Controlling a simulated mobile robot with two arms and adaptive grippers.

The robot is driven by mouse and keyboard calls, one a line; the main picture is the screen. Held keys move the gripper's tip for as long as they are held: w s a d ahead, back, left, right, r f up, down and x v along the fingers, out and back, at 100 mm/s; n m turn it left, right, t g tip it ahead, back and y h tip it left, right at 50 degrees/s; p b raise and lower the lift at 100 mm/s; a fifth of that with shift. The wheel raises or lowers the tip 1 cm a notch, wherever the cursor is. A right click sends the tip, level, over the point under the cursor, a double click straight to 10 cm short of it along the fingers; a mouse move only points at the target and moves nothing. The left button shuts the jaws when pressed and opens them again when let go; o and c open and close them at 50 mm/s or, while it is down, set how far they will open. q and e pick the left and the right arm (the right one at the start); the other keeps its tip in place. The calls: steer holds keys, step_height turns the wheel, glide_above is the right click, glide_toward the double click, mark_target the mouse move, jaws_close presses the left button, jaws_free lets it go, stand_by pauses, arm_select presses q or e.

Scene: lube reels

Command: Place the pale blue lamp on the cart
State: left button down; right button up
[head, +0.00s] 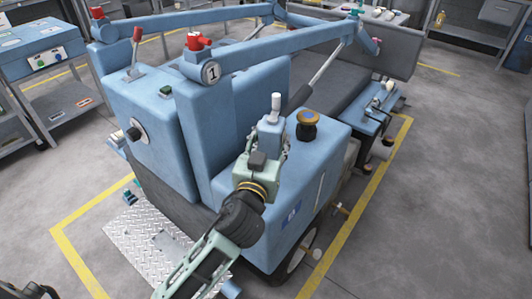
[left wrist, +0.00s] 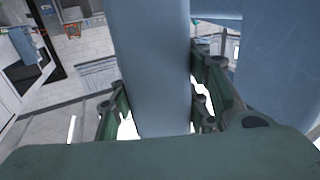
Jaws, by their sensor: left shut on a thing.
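A pale blue piece that I take to be the lamp (head: 270,133), with a pale grey knob-like top, stands upright in my left gripper (head: 271,148). The gripper's fingers are shut on its two sides. In the left wrist view the lamp (left wrist: 155,60) fills the middle between the green finger links (left wrist: 158,105); its far end is cut off by the frame. In the head view the lamp overlaps the front blue box of a large wheeled machine (head: 230,175), which may be the cart. I cannot tell whether it touches. My right gripper is not in view.
A black and amber knob (head: 308,122) stands on the box top, right of the lamp. Blue beams (head: 270,45) cross behind. A blue-topped shelf unit (head: 35,45) stands at the far left. Grey floor (head: 445,200) on the right is clear.

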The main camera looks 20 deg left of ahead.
arm_select(q)
steer(key=shift+w+a+f, duration=0.2)
steer(key=shift+a+f, duration=0.2)
steer(key=shift+a, duration=0.3)
steer(key=shift+f, duration=2.05)
steer(key=shift+b, duration=0.3)
steer(key=c, duration=1.4)
jaws_free()
steer(key=shift+f, duration=0.25)
steer(key=shift+c, duration=0.2)
steer(key=o, duration=0.5)
steer(key=shift+r, duration=0.1)
steer(key=shift+c, duration=0.2)
